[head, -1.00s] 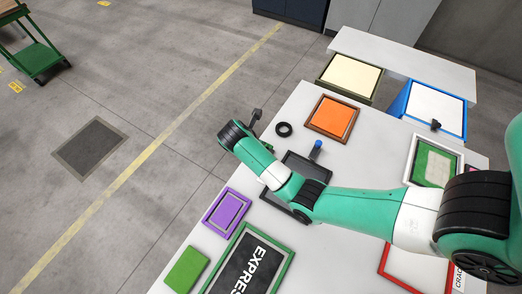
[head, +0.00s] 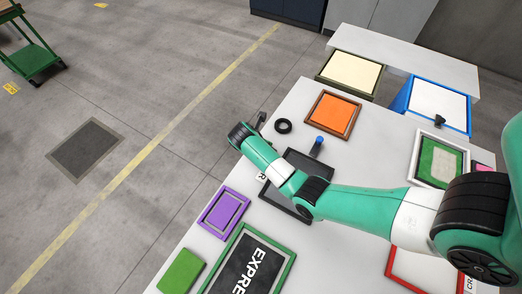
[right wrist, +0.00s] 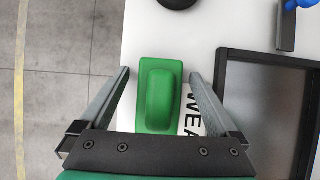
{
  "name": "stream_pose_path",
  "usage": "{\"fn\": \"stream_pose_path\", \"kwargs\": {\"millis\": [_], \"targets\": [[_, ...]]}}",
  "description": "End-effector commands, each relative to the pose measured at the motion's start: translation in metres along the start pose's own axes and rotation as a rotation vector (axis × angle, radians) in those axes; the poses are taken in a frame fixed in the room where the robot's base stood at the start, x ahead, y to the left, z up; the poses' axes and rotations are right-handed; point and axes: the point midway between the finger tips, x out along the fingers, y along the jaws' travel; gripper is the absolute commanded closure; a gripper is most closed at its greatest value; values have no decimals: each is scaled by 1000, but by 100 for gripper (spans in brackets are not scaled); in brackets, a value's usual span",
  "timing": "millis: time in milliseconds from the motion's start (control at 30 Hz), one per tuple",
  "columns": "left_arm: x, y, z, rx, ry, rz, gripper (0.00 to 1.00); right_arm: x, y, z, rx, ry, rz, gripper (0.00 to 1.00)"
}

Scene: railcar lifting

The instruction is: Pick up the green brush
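The green brush (right wrist: 158,95) lies on the white table in the right wrist view, its long side running away from the gripper. A raised rounded block shows on its top. My right gripper (right wrist: 158,74) is open, with one finger on each side of the brush and a gap on both sides. In the head view my right arm reaches in from the right and hides the brush. My left gripper is in neither view.
A black-framed tray (right wrist: 232,100) lies right of the brush, beside a white lettered label (right wrist: 190,118). A black ring (head: 283,126) and a blue-handled tool (head: 317,147) are near. A green block (head: 181,271) and purple frame (head: 224,213) lie at the table's near left.

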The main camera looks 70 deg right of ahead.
Motion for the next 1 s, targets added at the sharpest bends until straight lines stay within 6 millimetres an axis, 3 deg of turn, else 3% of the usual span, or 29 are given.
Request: {"fn": "stream_pose_path", "kwargs": {"millis": [67,500,800,1000], "targets": [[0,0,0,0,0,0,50,0,0,0,0,0,0,19],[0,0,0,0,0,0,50,0,0,0,0,0,0,98],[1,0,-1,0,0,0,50,-3,0,2,0,-1,0,100],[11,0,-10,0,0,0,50,-22,1,13,1,-2,3,100]]}}
